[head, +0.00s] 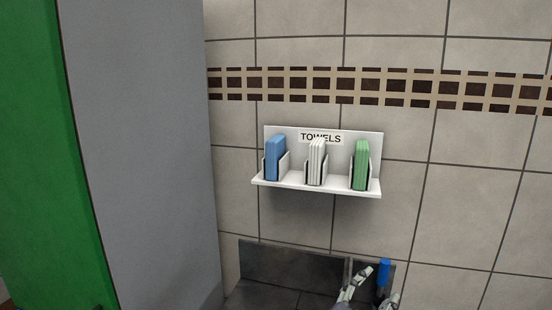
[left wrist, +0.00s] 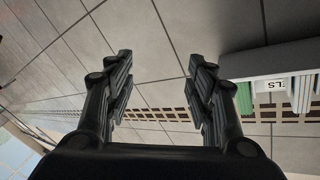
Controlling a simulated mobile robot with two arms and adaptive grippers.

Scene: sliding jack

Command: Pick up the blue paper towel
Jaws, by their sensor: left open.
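The blue paper towel (head: 275,158) stands upright in the left slot of a white wall shelf (head: 323,187) labelled "TOWELS", in the head view. My left gripper (left wrist: 160,62) is open and empty in the left wrist view, its two dark fingers spread apart. The shelf shows turned over at the right of that view (left wrist: 265,62), apart from the fingers. The blue towel cannot be made out there.
A white towel stack (head: 317,162) and a green towel (head: 361,164) stand in the shelf's middle and right slots. A tall grey panel (head: 140,150) with a green side stands at the left. A dark surface (head: 290,265) and a small blue object (head: 384,271) are below the shelf.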

